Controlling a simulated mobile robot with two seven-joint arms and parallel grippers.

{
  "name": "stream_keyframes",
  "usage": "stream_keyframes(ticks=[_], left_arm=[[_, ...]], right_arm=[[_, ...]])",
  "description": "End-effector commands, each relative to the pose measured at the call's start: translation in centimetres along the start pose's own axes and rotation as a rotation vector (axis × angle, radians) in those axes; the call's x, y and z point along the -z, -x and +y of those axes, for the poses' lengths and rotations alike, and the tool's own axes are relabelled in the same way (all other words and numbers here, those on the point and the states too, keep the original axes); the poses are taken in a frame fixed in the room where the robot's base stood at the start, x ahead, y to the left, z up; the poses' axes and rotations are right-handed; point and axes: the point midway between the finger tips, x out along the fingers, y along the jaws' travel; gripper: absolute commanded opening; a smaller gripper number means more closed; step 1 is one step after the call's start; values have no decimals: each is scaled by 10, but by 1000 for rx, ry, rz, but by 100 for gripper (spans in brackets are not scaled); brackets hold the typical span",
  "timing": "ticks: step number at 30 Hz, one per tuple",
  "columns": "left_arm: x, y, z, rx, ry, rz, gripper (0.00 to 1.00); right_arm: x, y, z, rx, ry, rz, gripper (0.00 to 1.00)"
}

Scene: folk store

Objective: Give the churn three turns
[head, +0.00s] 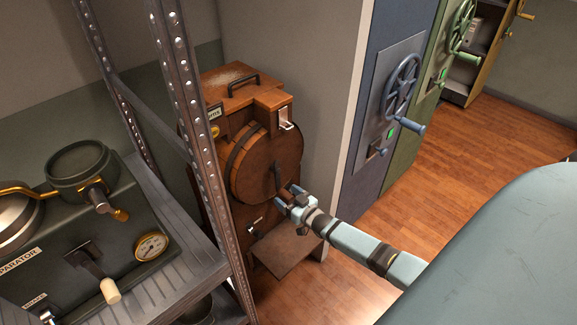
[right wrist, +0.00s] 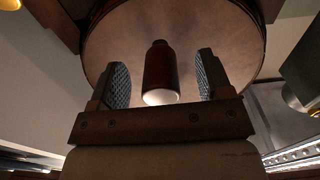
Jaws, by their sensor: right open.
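The churn (head: 255,165) is a brown wooden machine with a round drum front, standing beyond the metal rack in the head view. A dark crank handle (head: 277,178) sticks out at the lower right of the drum face. My right gripper (head: 289,194) is at that handle, its arm coming from the right. In the right wrist view the handle's dark grip (right wrist: 161,72), with a pale end, stands between the two open, ridged fingers of the gripper (right wrist: 162,80). A gap shows on each side of it. The round drum face (right wrist: 210,35) lies behind. My left gripper is not in view.
A metal rack (head: 190,90) stands at the left, its post close to the churn, with a separator (head: 60,250) on its shelf. Blue (head: 375,110) and green cabinets with handwheels stand at the right. Wooden floor (head: 480,160) is clear before them.

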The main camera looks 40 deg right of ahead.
Motion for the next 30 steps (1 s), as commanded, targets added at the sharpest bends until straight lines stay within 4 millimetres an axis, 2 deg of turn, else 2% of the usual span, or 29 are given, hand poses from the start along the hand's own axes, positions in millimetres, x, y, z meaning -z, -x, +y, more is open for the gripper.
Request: stream_keyframes(ticks=[8,30], left_arm=[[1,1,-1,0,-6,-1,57],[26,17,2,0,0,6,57]], right_arm=[[1,2,0,0,0,0,72],[1,61,0,0,0,-1,72]])
